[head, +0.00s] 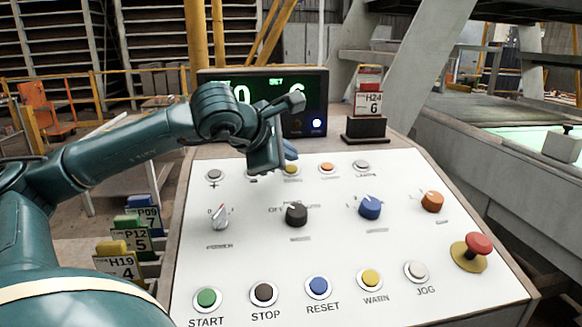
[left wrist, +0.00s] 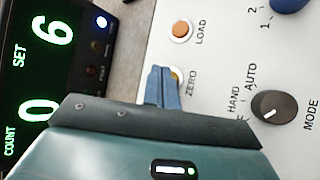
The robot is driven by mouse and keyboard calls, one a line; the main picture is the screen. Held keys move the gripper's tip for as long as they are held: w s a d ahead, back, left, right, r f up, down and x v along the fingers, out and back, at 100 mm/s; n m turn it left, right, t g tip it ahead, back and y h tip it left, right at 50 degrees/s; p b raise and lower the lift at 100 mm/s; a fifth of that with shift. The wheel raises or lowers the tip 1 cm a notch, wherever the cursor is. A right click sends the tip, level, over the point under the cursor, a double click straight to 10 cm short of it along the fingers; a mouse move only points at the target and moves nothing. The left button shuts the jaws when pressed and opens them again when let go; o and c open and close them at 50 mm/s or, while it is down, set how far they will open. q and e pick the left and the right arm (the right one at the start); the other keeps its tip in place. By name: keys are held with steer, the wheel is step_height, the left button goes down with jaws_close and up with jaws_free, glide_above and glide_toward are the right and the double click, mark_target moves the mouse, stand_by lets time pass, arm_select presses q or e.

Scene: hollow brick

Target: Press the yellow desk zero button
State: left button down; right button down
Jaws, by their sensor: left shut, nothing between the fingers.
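The yellow ZERO button (head: 291,170) is in the top row of the white panel (head: 335,245). Its label shows in the left wrist view, where the button (left wrist: 175,74) is mostly hidden behind my fingers. My left gripper (head: 290,151) is shut and empty, with its blue fingertips pointing at the panel just above and beside that button. In the left wrist view the closed fingertips (left wrist: 164,78) overlap the button's edge. I cannot tell whether they touch it. My right gripper is not in view.
The orange LOAD button (head: 327,167) is right of ZERO. The dark MODE knob (head: 296,213) and blue knob (head: 370,206) stand below. A display box (head: 263,87) stands behind the arm. Another yellow button, WARN (head: 370,279), and a red mushroom button (head: 479,243) are lower right.

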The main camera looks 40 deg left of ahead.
mark_target(288, 183)
arm_select(q)
steer(key=r, duration=0.1)
steer(key=r+p, duration=0.1)
steer(key=r, duration=0.1)
steer(key=d+r+p, duration=0.1)
steer(key=shift+s+r, duration=0.25)
steer(key=shift+s, duration=0.15)
stand_by(0.6)
